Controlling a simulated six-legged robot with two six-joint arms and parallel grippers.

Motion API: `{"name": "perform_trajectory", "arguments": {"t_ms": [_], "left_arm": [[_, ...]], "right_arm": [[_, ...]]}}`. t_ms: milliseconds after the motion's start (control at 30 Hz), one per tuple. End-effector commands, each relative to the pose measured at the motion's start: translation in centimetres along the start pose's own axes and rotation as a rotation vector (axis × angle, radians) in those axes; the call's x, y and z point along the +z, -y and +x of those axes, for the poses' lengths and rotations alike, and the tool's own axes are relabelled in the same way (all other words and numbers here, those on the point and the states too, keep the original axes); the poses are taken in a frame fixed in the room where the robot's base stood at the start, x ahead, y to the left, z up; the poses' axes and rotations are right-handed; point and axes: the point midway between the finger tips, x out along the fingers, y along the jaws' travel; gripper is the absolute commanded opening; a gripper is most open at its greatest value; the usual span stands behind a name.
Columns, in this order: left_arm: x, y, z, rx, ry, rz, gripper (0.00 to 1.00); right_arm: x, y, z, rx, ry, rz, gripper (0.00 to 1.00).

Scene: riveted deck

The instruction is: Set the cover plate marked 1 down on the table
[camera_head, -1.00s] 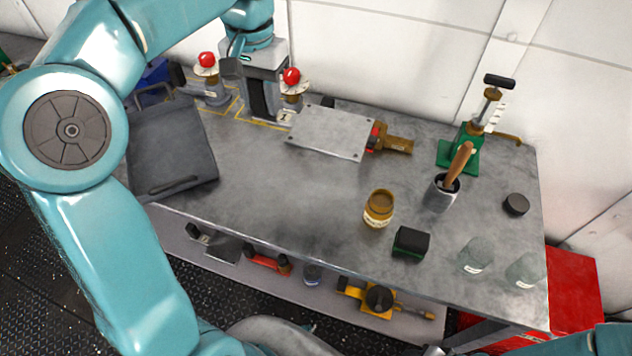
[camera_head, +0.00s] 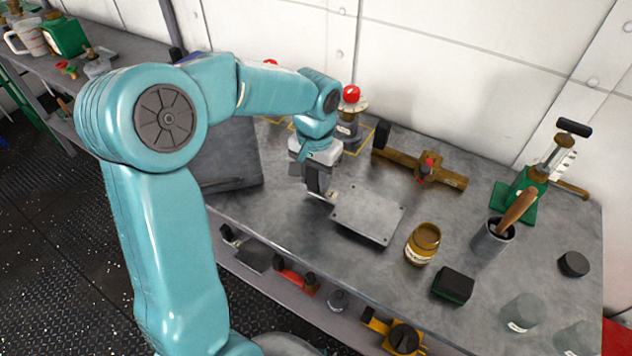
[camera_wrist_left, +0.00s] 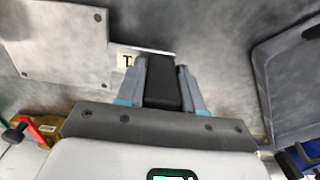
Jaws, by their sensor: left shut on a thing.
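The cover plate marked 1 (camera_head: 368,212) is a flat grey rectangle with small corner holes. It lies level at or just above the tabletop, near the front edge; I cannot tell if it touches. My left gripper (camera_head: 318,192) is at its left end, shut on the plate's dark grip. In the left wrist view the dark grip (camera_wrist_left: 163,82) sits between the fingers, with the label beside it and the plate (camera_wrist_left: 62,45) stretching left. The table (camera_head: 295,235) is a grey metal bench. My right gripper is not in view.
A brown valve (camera_head: 420,168) with a red knob lies behind the plate. A brown jar (camera_head: 423,244), a dark green-black block (camera_head: 453,286) and a grey cup (camera_head: 493,239) stand to its right. A dark case (camera_head: 228,155) is at left, a red-knobbed fitting (camera_head: 349,122) behind.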

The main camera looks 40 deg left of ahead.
Motion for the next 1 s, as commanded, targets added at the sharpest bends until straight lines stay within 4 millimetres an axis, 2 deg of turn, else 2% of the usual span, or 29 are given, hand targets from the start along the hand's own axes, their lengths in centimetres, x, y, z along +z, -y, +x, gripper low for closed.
{"name": "perform_trajectory", "arguments": {"t_ms": [33, 133, 533, 567, 600, 633, 867, 1000], "left_arm": [[0.0, 0.0, 1.0, 0.000, 0.004, 0.001, 0.00], [-0.1, 0.0, 1.9, 0.000, 0.001, 0.001, 0.00], [-0.1, 0.0, 2.4, 0.000, -0.001, 0.001, 0.00], [-0.1, 0.0, 2.4, 0.000, 0.000, 0.001, 0.43], [-0.1, 0.0, 2.3, 0.000, 0.000, 0.001, 0.56], [-0.1, 0.0, 2.3, 0.000, 0.000, 0.001, 0.62], [-0.1, 0.0, 2.3, 0.000, 0.000, 0.001, 0.62], [-0.1, 0.0, 1.5, 0.000, -0.002, 0.001, 0.62]], "right_arm": [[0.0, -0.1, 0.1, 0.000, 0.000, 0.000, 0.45], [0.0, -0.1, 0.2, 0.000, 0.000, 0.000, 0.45], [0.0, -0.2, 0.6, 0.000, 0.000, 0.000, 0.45], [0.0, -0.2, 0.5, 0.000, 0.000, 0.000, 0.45], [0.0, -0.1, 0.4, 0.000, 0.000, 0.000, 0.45], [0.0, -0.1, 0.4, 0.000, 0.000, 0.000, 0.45], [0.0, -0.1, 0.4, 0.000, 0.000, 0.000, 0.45], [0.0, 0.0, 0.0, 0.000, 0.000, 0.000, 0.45]]}}
